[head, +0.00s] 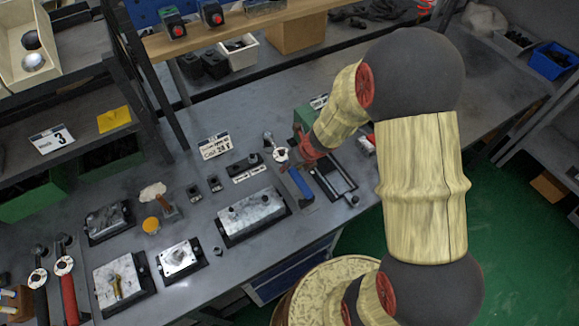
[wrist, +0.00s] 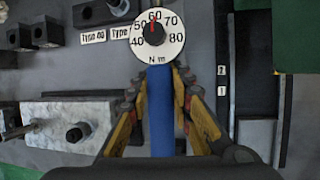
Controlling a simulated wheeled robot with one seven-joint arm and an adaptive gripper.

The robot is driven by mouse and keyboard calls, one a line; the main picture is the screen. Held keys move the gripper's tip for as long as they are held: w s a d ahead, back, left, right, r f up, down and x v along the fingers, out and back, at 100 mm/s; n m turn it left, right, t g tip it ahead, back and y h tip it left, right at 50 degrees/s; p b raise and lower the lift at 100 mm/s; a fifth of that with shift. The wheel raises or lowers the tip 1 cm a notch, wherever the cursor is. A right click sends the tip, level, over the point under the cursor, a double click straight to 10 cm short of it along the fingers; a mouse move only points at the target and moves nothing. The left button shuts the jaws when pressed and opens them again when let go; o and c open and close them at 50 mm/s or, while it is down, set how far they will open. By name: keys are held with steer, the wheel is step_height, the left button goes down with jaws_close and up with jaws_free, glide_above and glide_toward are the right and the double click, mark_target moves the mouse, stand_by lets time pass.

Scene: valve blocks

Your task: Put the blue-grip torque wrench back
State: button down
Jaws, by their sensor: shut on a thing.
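The blue-grip torque wrench is in my gripper (head: 306,162). Its blue handle (head: 300,185) points toward the front edge of the bench, and its round white dial (head: 281,155) lies at the far end. In the wrist view the blue handle (wrist: 161,125) runs between the two fingers of my gripper (wrist: 160,98), which are shut on it. The dial (wrist: 157,38) faces the camera, with numbers from 40 to 80 and "N m". The jaws' contact is partly hidden in the head view. I cannot tell whether the wrench touches the bench.
Black-grip (head: 39,285) and red-grip (head: 66,285) wrenches lie at the lower left. A large valve block (head: 252,213) is left of my gripper; a black frame (head: 337,175) is right. Smaller blocks (head: 180,257) stand further left. A "Stock 3" card (head: 52,138) is on the left bench.

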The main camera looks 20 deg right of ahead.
steer(key=shift+f+b, duration=1.65)
steer(key=shift+f, duration=0.25)
steer(key=c, duration=1.5)
jaws_free()
steer(key=v, duration=1.2)
steer(key=shift+w, duration=0.1)
